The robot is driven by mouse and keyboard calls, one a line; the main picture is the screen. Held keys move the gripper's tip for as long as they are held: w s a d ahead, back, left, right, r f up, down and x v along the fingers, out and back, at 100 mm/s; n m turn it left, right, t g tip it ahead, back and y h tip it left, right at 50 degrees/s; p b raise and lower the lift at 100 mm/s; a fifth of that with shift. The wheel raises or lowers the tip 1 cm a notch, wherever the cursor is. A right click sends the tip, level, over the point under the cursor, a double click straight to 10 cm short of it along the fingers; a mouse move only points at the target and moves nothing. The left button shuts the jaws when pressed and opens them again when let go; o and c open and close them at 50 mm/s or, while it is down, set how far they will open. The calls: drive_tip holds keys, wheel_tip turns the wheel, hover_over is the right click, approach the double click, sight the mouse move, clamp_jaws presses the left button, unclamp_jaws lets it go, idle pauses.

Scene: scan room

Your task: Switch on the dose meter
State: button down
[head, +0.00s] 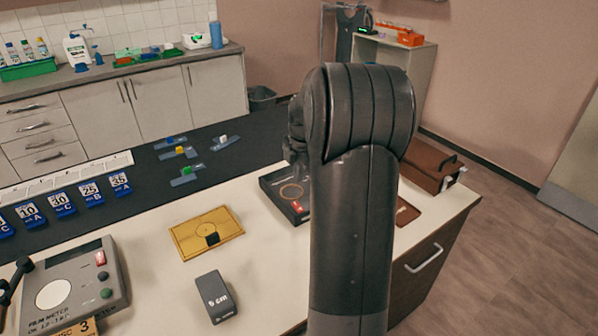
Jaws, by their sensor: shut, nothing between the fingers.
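A flat black device (270,184) with a pale ring on its top and a small red switch (297,207) at its front lies on the white counter, left of my arm. It looks like the dose meter, but I cannot read a label on it. Its right side is hidden behind my arm. I cannot tell whether the switch is on or off. My gripper (297,157) shows only in part at the left edge of my arm, above the far side of the black device. It is shut and empty. I cannot tell whether it touches the device.
A grey film meter (84,281) with red and green buttons stands front left. Blue number markers (61,205) stand left; a brown case (431,166) sits at the right.

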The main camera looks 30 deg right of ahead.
sight(296, 204)
drive_tip(key=f, duration=0.3)
drive_tip(key=w+f, duration=0.1)
drive_tip(key=f, duration=0.6)
drive_tip(key=shift+w+f, duration=0.1)
drive_tip(key=shift+w, duration=0.15)
drive_tip(key=shift+f+g, duration=0.25)
drive_tip(key=shift+g, duration=0.05)
drive_tip(key=shift+s, duration=0.1)
drive_tip(key=shift+s+r, duration=0.15)
drive_tip(key=shift+s, duration=0.5)
drive_tip(key=shift+r, duration=0.1)
wheel_tip(296, 204, up, 14)
drive_tip(key=s, duration=0.2)
idle(0.4)
